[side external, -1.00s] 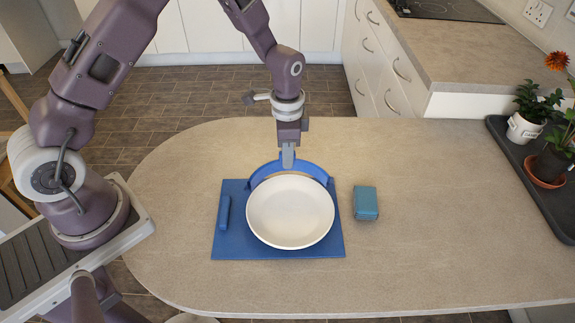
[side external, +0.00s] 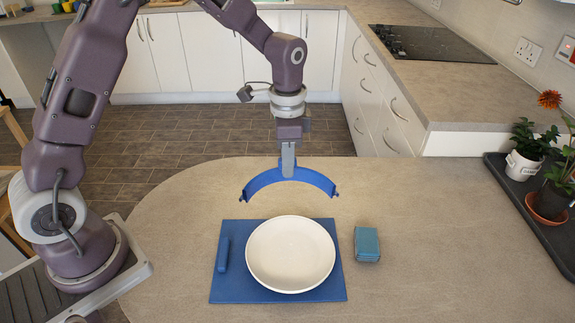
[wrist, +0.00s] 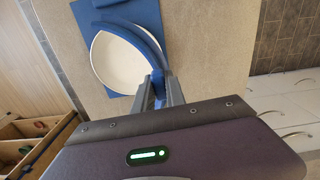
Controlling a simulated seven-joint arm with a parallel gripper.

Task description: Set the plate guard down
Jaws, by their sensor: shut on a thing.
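The plate guard (side external: 262,180) is a blue curved band, and my gripper (side external: 288,172) is shut on the middle of it. The guard hangs in the air beyond the plate, clear of it, with its open side toward the plate. The white plate (side external: 290,254) sits on a blue mat (side external: 232,289). In the wrist view the guard (wrist: 143,38) runs from between my gripper's fingers (wrist: 160,88) and covers part of the plate (wrist: 118,62).
A blue bar (side external: 223,253) lies on the mat, left of the plate. A small teal block (side external: 367,244) sits right of the mat. A dark tray (side external: 545,226) with potted plants stands at the far right.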

